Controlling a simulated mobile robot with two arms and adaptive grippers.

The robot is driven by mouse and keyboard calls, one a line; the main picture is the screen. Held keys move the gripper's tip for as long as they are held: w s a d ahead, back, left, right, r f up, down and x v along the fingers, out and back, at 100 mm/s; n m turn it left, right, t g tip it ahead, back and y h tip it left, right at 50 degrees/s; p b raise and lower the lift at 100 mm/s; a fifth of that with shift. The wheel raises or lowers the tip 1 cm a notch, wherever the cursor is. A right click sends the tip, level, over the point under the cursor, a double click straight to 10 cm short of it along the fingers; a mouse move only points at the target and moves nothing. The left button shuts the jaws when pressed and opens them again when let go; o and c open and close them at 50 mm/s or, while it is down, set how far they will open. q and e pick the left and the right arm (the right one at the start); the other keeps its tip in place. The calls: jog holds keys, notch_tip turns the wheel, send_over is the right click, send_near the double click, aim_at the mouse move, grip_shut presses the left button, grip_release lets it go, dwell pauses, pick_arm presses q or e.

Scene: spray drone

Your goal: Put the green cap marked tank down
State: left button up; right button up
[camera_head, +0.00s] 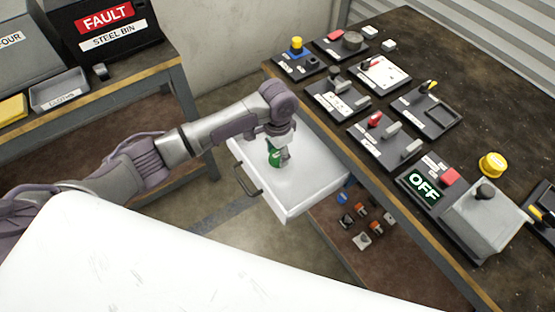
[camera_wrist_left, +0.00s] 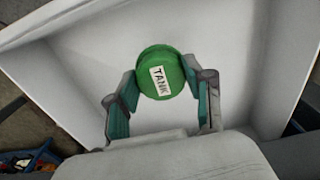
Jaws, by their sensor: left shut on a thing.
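The green cap (camera_wrist_left: 172,62) with a white "TANK" label shows between the two fingers of my left gripper (camera_wrist_left: 160,80) in the left wrist view. In the head view the cap (camera_head: 274,153) is a small green shape at the end of my left arm. My left gripper (camera_head: 281,157) is shut on the cap, over the white open drawer (camera_head: 303,199). The cap's underside is hidden, and I cannot tell whether it touches the drawer's floor. My right gripper is not in view.
The drawer, with a dark handle (camera_head: 244,181), sticks out below the dark workbench (camera_head: 455,62) holding several labelled fixtures. An "OFF" display (camera_head: 423,187) is at right. A side bench (camera_head: 110,92) with a grey tray (camera_head: 60,90) stands left. Small coloured parts (camera_head: 360,240) lie on a lower shelf.

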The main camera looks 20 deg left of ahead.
aim_at(277, 155)
pick_arm(q)
notch_tip(277, 155, down, 3)
jog(key=shift+s+f, duration=0.1)
jog(key=shift+f, duration=0.05)
jog(key=shift+f+b, duration=0.3)
jog(key=shift+f, duration=0.05)
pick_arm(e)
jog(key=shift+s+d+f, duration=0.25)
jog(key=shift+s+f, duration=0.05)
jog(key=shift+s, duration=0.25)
pick_arm(q)
jog(key=shift+f, duration=0.1)
jog(key=o, duration=1.2)
jog(key=shift+c, duration=0.2)
notch_tip(277, 155, up, 12)
jog(key=shift+r+p, duration=0.15)
jog(key=shift+p, duration=0.65)
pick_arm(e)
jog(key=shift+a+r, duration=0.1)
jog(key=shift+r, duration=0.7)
